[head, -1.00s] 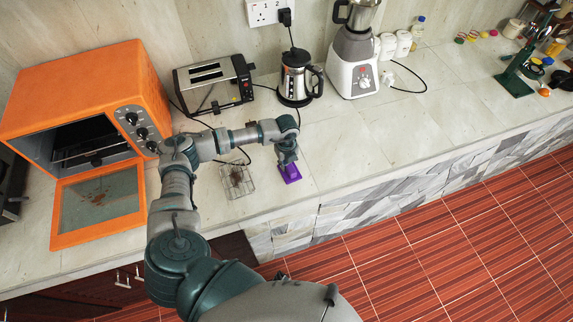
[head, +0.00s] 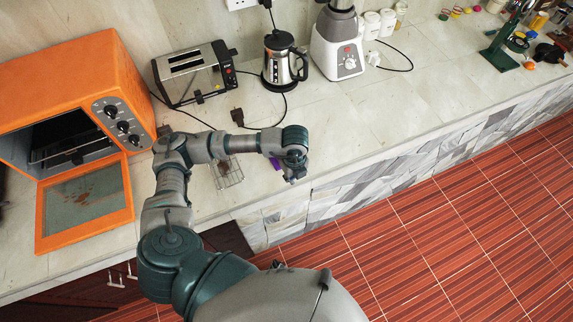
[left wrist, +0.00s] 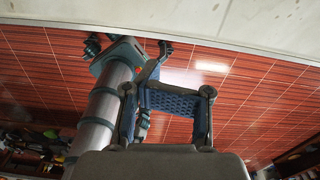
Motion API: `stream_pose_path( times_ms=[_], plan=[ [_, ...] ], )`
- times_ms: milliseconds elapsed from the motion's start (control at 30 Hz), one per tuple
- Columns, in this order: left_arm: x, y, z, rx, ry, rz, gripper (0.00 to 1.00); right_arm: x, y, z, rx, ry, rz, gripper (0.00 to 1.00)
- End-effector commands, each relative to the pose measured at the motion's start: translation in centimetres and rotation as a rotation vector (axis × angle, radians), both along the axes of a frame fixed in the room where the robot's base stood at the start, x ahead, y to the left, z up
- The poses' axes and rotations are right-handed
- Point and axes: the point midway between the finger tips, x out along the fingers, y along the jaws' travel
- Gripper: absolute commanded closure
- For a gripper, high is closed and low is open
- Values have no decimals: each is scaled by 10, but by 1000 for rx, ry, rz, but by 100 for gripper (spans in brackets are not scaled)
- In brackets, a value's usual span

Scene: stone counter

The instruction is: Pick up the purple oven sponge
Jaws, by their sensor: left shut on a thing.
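The purple oven sponge (head: 276,163) shows in the head view as a small purple patch at my left gripper (head: 291,175), mostly hidden behind it. The gripper is near the counter's front edge. The red floor shows beyond the fingers. My right gripper cannot be made out in either view.
A small wire rack (head: 229,174) lies on the counter left of the gripper. The orange oven (head: 142,88) stands open at the left. A toaster (head: 190,72), kettle (head: 279,66) and blender (head: 336,50) line the wall. The counter (head: 390,105) right of the gripper is clear.

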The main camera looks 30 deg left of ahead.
Motion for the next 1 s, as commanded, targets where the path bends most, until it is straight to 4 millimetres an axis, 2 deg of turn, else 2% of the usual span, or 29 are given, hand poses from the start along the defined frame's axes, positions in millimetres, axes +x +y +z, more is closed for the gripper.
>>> stream_pose_path(
  times_ms=[100,400,433,600,700,1000],
  plan=[
    [-5,-6,1,0,0,0,100,0,-3,-1,-4,0,0,60],
    [-7,-8,1,1,-1,1,100,0,1,-1,1,0,-2,60],
    [-7,-8,1,1,-1,1,84,0,2,-1,2,0,-2,60],
    [-7,-9,2,1,-1,1,42,0,11,-1,13,1,-4,60],
    [-7,-9,2,1,-1,1,20,0,12,-1,14,0,-4,60],
    [-6,-8,2,1,-1,1,20,-1,1,-1,2,1,1,60]
  ],
)
